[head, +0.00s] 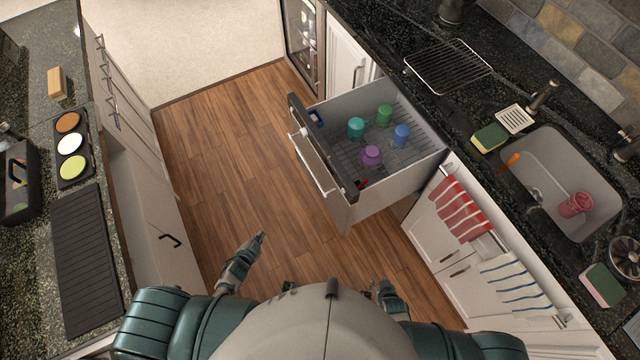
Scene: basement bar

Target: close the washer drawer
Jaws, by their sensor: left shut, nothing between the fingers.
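The washer drawer (402,181) is pulled out from under the right counter, its front panel (322,165) with a long bar handle (312,167) standing over the floor. Inside on a grey rack are a teal cup, a green cup, a blue cup and a purple cup (371,157). My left gripper (261,236) is shut and empty, low in front of my body and apart from the drawer, below and left of its handle. My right gripper (380,287) is close to my body at the lower middle, partly hidden, and its fingers are too unclear to read.
The wooden floor (215,150) left of the drawer is clear. A left counter with cabinets (150,225) bounds the aisle. On the right are a sink (570,165), a wire rack (447,66), and striped towels (462,212) hanging near the drawer.

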